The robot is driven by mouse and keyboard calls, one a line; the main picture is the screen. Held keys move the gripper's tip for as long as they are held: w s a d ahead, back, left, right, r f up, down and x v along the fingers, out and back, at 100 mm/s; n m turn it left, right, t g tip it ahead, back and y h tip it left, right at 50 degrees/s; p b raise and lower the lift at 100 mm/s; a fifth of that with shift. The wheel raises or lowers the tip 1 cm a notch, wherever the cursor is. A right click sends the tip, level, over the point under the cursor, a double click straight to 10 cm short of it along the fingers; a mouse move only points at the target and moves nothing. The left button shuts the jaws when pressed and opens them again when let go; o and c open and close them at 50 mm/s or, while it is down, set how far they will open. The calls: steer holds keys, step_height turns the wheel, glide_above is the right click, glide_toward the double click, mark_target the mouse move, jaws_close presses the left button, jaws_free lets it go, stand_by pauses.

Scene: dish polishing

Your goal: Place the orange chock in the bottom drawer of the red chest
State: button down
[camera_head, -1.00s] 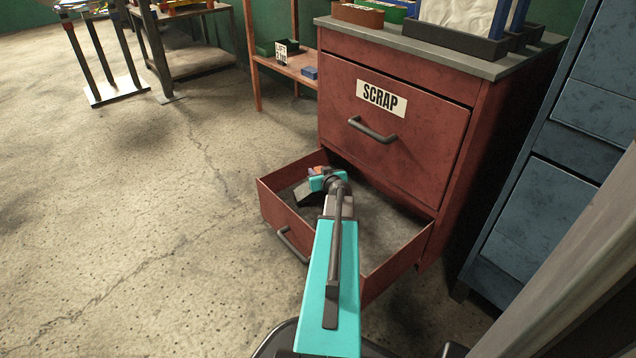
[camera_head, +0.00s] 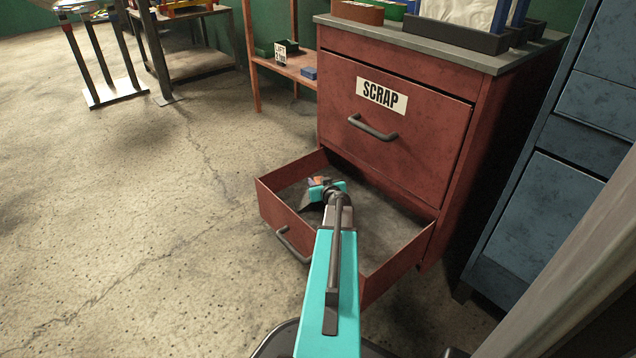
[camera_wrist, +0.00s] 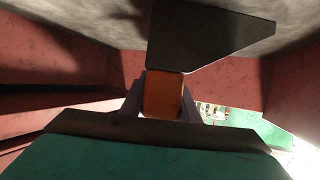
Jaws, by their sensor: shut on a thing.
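The red chest (camera_head: 400,130) stands right of centre in the head view. Its bottom drawer (camera_head: 280,215) is pulled out and open at the top. My gripper (camera_head: 320,184) is inside the drawer's outline, towards its far left part. In the wrist view my gripper (camera_wrist: 163,98) is shut on the orange chock (camera_wrist: 163,90), with a finger on each side. A dark wedge-shaped piece (camera_wrist: 205,35) adjoins the orange block and moves with it. The drawer's red walls (camera_wrist: 235,85) surround it. I cannot tell whether the piece touches the drawer floor.
The upper drawer (camera_head: 425,140) is shut and labelled SCRAP. A blue cabinet (camera_head: 550,220) stands close on the right. A wooden shelf (camera_head: 285,65) with small boxes stands behind the chest. The concrete floor (camera_head: 130,200) on the left is clear.

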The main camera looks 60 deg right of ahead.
steer(key=c, duration=1.4)
jaws_free()
steer(key=shift+o, duration=0.2)
steer(key=shift+r, duration=0.15)
steer(key=shift+s+a+p, duration=0.15)
steer(key=shift+p, duration=0.15)
steer(key=p+v, duration=0.1)
steer(key=v, duration=1)
steer(key=shift+s+a+p, duration=0.2)
steer(key=shift+p, duration=0.15)
steer(key=shift+w+r, duration=0.1)
steer(key=shift+r, duration=0.15)
